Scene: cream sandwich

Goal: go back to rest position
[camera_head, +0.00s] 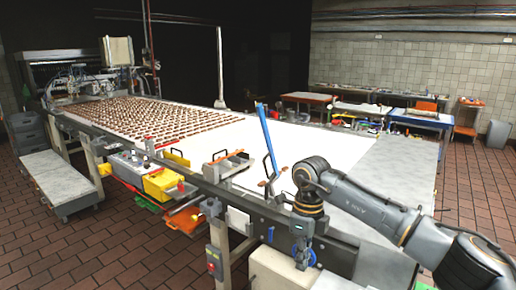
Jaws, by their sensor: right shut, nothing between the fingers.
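My right arm (375,207) comes in from the right edge and bends down at the wrist. My right gripper (302,256) hangs below it, pointing down, at the near side of the conveyor. It is shut and holds nothing that I can see; its fingertips are small and hard to make out. My left gripper is not in view. The long white conveyor (330,146) runs from the back left to the right. Many brown sandwich pieces (160,118) lie in rows on its far left part.
A blue upright bar (267,140) stands at the conveyor's near edge. An orange-edged tray (227,163) and a yellow box (163,184) sit along that edge. Worktables (420,117) stand at the back right. A grey cart (62,180) is at left. Brick floor (110,250) is clear at lower left.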

